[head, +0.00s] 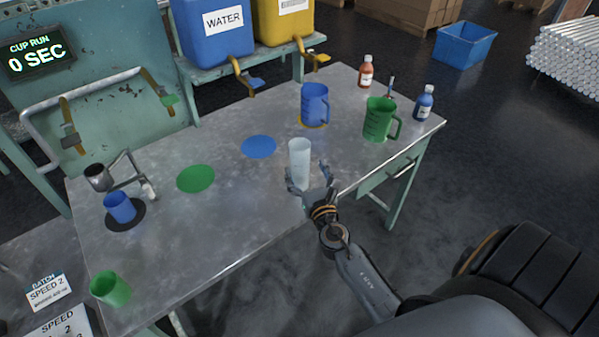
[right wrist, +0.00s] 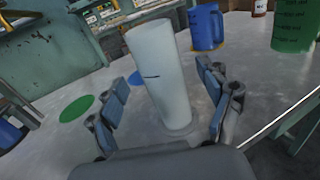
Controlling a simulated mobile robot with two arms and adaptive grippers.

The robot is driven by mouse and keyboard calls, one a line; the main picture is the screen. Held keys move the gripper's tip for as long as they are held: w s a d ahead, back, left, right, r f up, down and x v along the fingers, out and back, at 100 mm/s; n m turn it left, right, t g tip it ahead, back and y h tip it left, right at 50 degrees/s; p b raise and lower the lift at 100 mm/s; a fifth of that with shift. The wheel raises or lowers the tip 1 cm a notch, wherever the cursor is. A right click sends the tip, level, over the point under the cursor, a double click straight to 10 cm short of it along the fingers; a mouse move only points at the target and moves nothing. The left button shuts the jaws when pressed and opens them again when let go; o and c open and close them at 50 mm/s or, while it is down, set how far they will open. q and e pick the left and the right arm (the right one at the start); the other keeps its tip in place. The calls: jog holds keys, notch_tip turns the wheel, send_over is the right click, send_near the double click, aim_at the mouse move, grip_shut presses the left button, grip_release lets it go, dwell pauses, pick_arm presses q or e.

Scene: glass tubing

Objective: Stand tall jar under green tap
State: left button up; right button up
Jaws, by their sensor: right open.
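The tall jar (head: 300,152) is a whitish, translucent cylinder standing upright on the metal table near its front edge. My right gripper (head: 308,174) is open at the jar's near side. In the right wrist view the jar (right wrist: 160,75) stands between the spread fingers, with a visible gap on each side. My left gripper is not in view.
A blue disc (head: 259,146) lies bare between the green disc and jar. A blue jug (head: 314,103) and green jug (head: 379,120) stand right. A blue cup (head: 120,208) stands left by a metal bracket (head: 127,168). A green cup (head: 110,289) is at the front left.

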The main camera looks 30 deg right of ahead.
aim_at(303, 163)
jog(key=shift+w+d+r, duration=0.15)
jog(key=shift+w+r, duration=0.05)
jog(key=shift+w, duration=0.4)
jog(key=x, duration=0.4)
jog(key=shift+w+p, duration=0.2)
jog(key=shift+p, duration=0.1)
jog(key=shift+s, duration=0.1)
jog(key=shift+c, duration=0.2)
grip_shut()
jog(key=shift+r, duration=0.1)
